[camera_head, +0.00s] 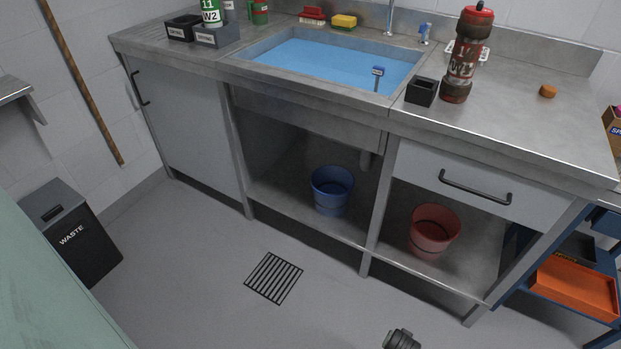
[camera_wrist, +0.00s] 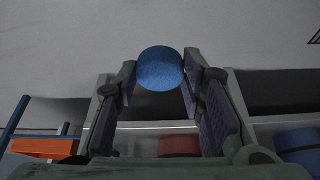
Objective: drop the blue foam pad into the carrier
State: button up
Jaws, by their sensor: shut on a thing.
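The blue foam pad (camera_wrist: 160,68) is a round, speckled piece held between the two fingers of my gripper (camera_wrist: 158,78) in the wrist view. The fingers press it from both sides near their tips, clear of any surface. No label names the carrier. A rust-stained brown-red cylinder (camera_head: 463,62) with a red cap and "W2" marking stands upright on the right counter. The head view does not show the pad.
The sink (camera_head: 325,62) holds blue water. A small black open box (camera_head: 421,91) stands beside the rusty cylinder, and an orange-brown piece (camera_head: 548,91) lies farther right. Blue (camera_head: 332,190) and red (camera_head: 434,231) buckets sit below. A black waste bin (camera_head: 76,237) stands left. The floor is mostly clear.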

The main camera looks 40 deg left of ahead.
aim_at(213, 21)
jog(key=j+u, duration=0.3)
jog(key=j, duration=0.15)
jog(key=j+u, duration=0.25)
jog(key=j, duration=0.25)
jog(key=j+u, duration=0.2)
jog(key=j, duration=0.85)
